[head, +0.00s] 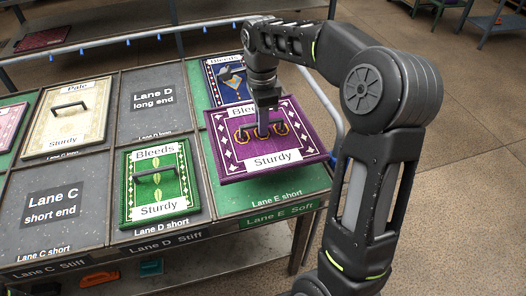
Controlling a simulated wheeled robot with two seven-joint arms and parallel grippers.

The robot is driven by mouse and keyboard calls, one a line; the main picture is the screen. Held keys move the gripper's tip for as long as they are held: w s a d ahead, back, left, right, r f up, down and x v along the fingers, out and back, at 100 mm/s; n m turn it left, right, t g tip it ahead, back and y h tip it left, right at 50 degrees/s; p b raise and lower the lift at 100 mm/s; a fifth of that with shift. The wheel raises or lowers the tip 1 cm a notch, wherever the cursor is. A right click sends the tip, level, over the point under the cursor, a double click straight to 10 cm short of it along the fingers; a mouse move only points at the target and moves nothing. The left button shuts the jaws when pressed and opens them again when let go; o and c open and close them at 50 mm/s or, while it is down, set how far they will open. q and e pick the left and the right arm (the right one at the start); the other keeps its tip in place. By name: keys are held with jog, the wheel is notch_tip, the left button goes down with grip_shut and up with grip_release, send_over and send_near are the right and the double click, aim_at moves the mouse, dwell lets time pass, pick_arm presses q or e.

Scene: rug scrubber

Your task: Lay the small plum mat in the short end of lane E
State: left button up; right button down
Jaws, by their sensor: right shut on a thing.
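The small plum mat (292,147) has a dark purple border, yellow rings and labels reading "Bleeds" and "Sturdy". My right gripper (263,128) is shut on its handle from above. The mat is over the short end of lane E (270,212), a green panel at the right of the table, and hides most of it. The mat looks slightly raised and turned against the panel, with its right corner reaching the table's right edge. The gap beneath it is hard to judge. My left gripper is out of view.
A blue mat (229,80) lies in lane E's long end, just behind the plum mat. A green mat (157,188) lies in lane D's short end, to the left. Lane C's short end (54,205) and lane D's long end (153,100) are bare. A rail (110,40) runs behind.

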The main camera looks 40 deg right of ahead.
jog(key=shift+f, duration=1.85)
jog(key=shift+f, duration=2.5)
jog(key=shift+f, duration=0.25)
jog(key=c, duration=1.4)
grip_release()
jog(key=shift+r, duration=0.15)
notch_tip(320, 180, up, 12)
jog(key=shift+r, duration=0.1)
